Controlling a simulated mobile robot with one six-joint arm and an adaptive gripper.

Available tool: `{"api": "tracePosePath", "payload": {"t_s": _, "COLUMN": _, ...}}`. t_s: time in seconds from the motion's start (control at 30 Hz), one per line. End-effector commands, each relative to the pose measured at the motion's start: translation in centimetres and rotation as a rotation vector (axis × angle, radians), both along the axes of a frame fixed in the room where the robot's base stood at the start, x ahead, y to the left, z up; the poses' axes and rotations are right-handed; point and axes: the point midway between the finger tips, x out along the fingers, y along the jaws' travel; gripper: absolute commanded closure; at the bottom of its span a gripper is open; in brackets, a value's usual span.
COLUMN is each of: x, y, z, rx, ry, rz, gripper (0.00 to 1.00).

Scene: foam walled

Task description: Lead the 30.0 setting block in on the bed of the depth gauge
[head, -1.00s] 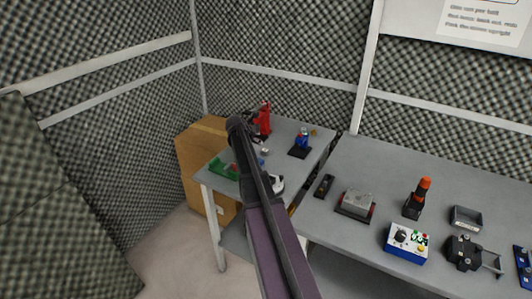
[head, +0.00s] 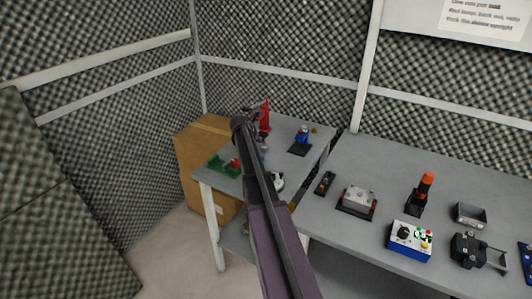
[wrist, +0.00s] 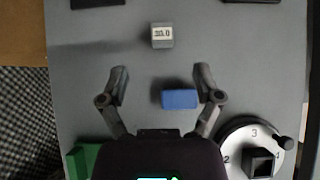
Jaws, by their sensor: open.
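The 30.0 setting block (wrist: 162,36) is a small grey block with a white label reading 30.0 on top. It stands on the grey table, ahead of my gripper (wrist: 162,74) and apart from it. My gripper is open and empty, its fingers spread wide. A plain blue block (wrist: 180,99) lies nearer, just inside the right finger in the wrist view. In the head view my arm hides most of the gripper area. A red upright device (head: 264,118) and a blue device on a black base (head: 301,140) stand at the back; I cannot tell which is the depth gauge.
A numbered white dial (wrist: 238,136) with a black knob sits at lower right in the wrist view. A green tray (head: 216,164) is at the table's left. A cardboard box (head: 190,150) stands behind. The right bench (head: 330,235) carries several devices.

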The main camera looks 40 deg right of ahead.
Motion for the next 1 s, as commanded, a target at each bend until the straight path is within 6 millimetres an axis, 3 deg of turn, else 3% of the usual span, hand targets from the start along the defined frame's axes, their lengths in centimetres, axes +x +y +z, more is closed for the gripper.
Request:
{"api": "tracePosePath", "payload": {"t_s": 0.4, "x": 1.1, "y": -2.4, "z": -3.3, "rx": 0.001, "ry": 0.0, "rz": 0.001, "gripper": 0.17}}
{"api": "tracePosePath", "payload": {"t_s": 1.0, "x": 1.3, "y": -2.8, "z": -3.7, "rx": 0.001, "ry": 0.0, "rz": 0.001, "gripper": 0.17}}
